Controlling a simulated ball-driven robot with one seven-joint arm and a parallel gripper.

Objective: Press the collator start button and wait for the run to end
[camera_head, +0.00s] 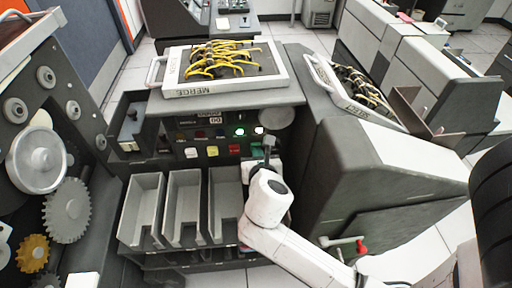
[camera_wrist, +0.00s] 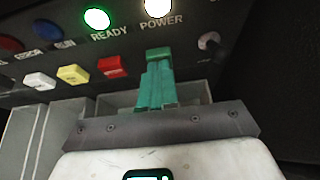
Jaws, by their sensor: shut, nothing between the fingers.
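The collator's dark control panel (camera_head: 185,152) stands behind the card pockets. It carries a white button (camera_wrist: 40,81), a yellow button (camera_wrist: 73,74) and a red button (camera_wrist: 111,67) in a row. Their labels are too small or hidden to read, so I cannot tell which is start. Above them the green READY light (camera_wrist: 97,18) and the white POWER light (camera_wrist: 158,7) are lit. The blue RUN light (camera_wrist: 62,18) looks unlit. My gripper (camera_wrist: 159,56) has its teal fingers together and empty, right of the red button; contact with the panel is not clear.
Empty grey pockets (camera_head: 143,205) stand below the panel. The MERGE tray (camera_head: 225,93) with yellow wires is above; the SELECT tray is at right. A counter (camera_head: 215,120) appears to read 00. A small knob (camera_wrist: 208,41) is right of my fingers. Gears (camera_head: 68,209) stand at left.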

